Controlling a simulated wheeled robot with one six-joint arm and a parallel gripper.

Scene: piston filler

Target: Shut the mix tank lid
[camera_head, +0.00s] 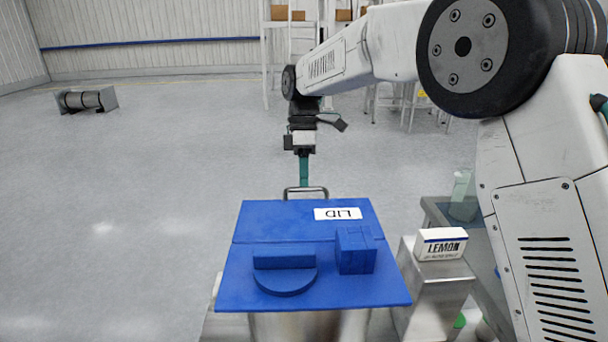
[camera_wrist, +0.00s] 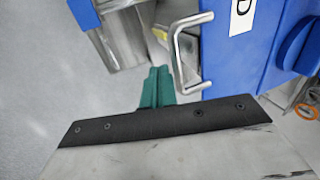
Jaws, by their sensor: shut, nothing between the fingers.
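The blue mix tank lid (camera_head: 285,216), with a white label reading LID, is the far panel of the blue tank top in the head view. A seam divides it from the near panel; I cannot tell if it lies fully flat. Its metal handle (camera_head: 305,192) sticks out from the far edge and shows large in the wrist view (camera_wrist: 178,62). My gripper (camera_head: 304,180) has teal fingers, shut and empty, just beyond the handle. In the wrist view the fingers (camera_wrist: 157,88) are left of the handle, close to it; contact is unclear. The metal tank body (camera_head: 300,326) shows below.
A blue half-round part (camera_head: 285,275) and a blue block (camera_head: 355,250) stand on the near panel (camera_head: 235,285). A LEMON box (camera_head: 441,244) sits on a metal stand at right, near a grey table (camera_head: 432,212) with a pale bottle. The floor at left is open.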

